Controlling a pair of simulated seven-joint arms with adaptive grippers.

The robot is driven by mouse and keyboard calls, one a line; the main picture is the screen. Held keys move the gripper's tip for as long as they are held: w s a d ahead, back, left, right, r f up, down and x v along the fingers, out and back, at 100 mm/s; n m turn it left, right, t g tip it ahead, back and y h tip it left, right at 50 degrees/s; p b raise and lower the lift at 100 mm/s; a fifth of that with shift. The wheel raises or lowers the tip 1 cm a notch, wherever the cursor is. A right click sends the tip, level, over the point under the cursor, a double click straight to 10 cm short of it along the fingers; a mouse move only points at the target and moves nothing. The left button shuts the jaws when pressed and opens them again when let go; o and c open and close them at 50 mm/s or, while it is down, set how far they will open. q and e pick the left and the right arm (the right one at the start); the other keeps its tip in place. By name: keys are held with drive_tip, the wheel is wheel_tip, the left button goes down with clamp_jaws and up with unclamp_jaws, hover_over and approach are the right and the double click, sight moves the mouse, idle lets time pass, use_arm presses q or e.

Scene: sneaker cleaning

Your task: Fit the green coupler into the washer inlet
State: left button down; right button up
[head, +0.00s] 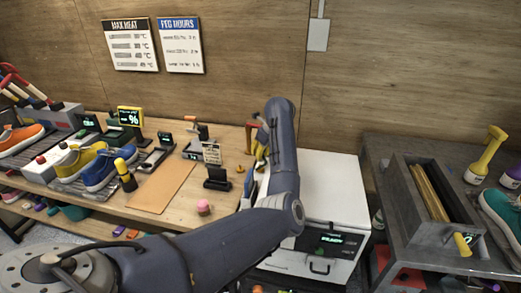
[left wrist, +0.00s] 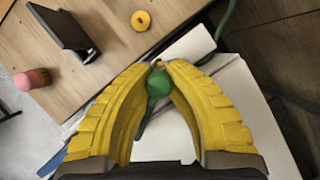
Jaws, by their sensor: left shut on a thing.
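The green coupler (left wrist: 158,84) is between the yellow fingertips of my left gripper (left wrist: 160,75) in the left wrist view, with a green stem running down from it. A small brassy bit shows at its far end; I cannot tell whether that is part of the coupler or the inlet. In the head view my left gripper (head: 260,155) is at the left edge of the white washer (head: 335,185), partly hidden by my arm, and the coupler cannot be made out there. The washer's inlet is not clearly seen. My right gripper is not in view.
Left of the washer, the wooden bench (head: 225,150) holds a black stand (head: 217,179), a pink cylinder (head: 204,207) and a yellow ring (left wrist: 141,21). A green hose (left wrist: 226,18) runs behind the fingers. A grey table (head: 400,160) with a box stands right.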

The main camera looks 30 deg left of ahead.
use_arm(q)
drive_tip(key=shift+f, duration=0.55)
drive_tip(key=shift+f, duration=0.4)
idle(1.6)
drive_tip(key=shift+s+d+f, duration=0.1)
drive_tip(key=shift+f, duration=0.3)
idle(1.8)
drive_tip(key=shift+r+h, duration=0.2)
drive_tip(key=shift+h, duration=0.1)
idle(1.4)
drive_tip(key=shift+f, duration=0.15)
idle(0.4)
drive_tip(key=shift+a, duration=0.2)
idle(0.8)
